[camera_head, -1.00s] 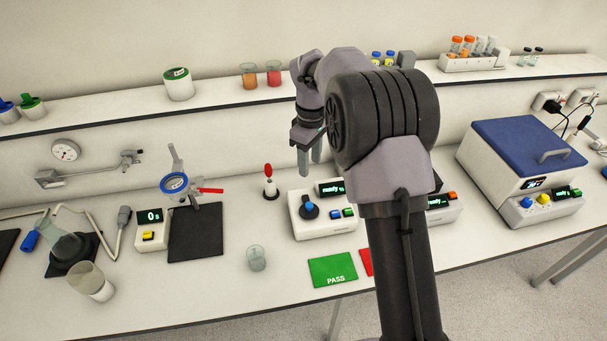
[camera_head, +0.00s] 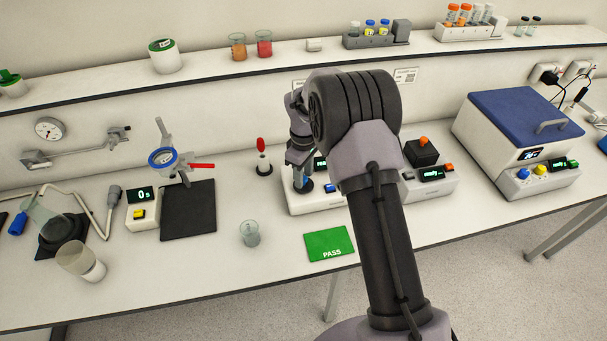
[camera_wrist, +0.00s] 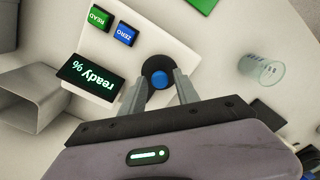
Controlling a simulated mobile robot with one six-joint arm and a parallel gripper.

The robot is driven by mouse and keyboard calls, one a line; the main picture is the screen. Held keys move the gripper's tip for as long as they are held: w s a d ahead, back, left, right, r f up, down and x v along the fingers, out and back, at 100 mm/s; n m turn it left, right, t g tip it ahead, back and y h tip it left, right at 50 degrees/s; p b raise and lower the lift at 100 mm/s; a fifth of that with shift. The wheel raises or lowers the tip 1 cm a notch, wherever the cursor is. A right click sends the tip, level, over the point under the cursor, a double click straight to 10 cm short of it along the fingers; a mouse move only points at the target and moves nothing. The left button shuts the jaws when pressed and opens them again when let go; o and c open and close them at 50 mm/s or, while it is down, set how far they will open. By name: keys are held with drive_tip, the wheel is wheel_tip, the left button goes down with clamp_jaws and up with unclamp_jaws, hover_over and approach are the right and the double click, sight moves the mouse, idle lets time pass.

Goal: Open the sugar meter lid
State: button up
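The sugar meter (camera_head: 318,203) is a white box on the bench, partly hidden behind my arm in the head view. In the wrist view its white top (camera_wrist: 155,42) carries a display reading "ready %" (camera_wrist: 91,80), a green READ button (camera_wrist: 99,18) and a blue ZERO button (camera_wrist: 124,35). Its lid is a dark round disc with a blue knob (camera_wrist: 159,79), lying flat on the top. My gripper (camera_wrist: 160,76) is directly over the lid, its two fingers apart on either side of the knob. I cannot tell whether they touch it.
A clear beaker (camera_head: 249,234) and a green PASS mat (camera_head: 329,244) lie in front of the meter. A red-topped stand (camera_head: 262,155) is at its left. Another device (camera_head: 428,180) stands to the right of my arm. The shelf runs above.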

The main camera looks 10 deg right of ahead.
clamp_jaws()
idle(1.2)
